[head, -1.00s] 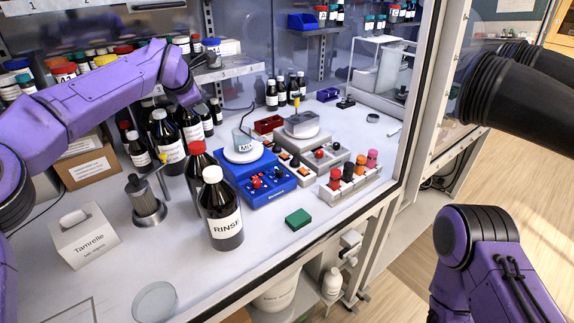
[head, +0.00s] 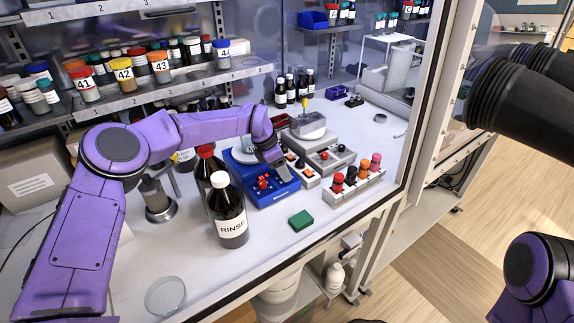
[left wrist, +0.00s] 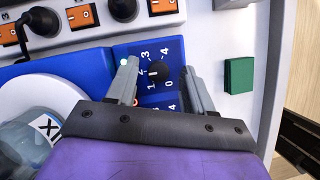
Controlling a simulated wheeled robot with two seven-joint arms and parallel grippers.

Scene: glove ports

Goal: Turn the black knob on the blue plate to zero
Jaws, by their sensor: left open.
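The black knob (left wrist: 157,71) sits on a dark blue plate (left wrist: 175,52) with a dial numbered 0 to 4, in the left wrist view. Its pointer direction is too small to tell surely. My left gripper (left wrist: 162,75) is open, one finger on each side of the knob; I cannot tell whether either touches it. A second dial on the plate is partly hidden by the gripper. In the head view, my left gripper (head: 275,160) is over the right part of the blue device (head: 262,200) and hides the knob. My right gripper is not in view.
A green block (head: 301,220) lies in front of the blue device. The RINSE bottle (head: 228,212) stands close to its left. Grey boxes with orange switches (left wrist: 82,16) and a rack of coloured caps (head: 355,178) are beside it. A beaker (left wrist: 30,140) is near the gripper.

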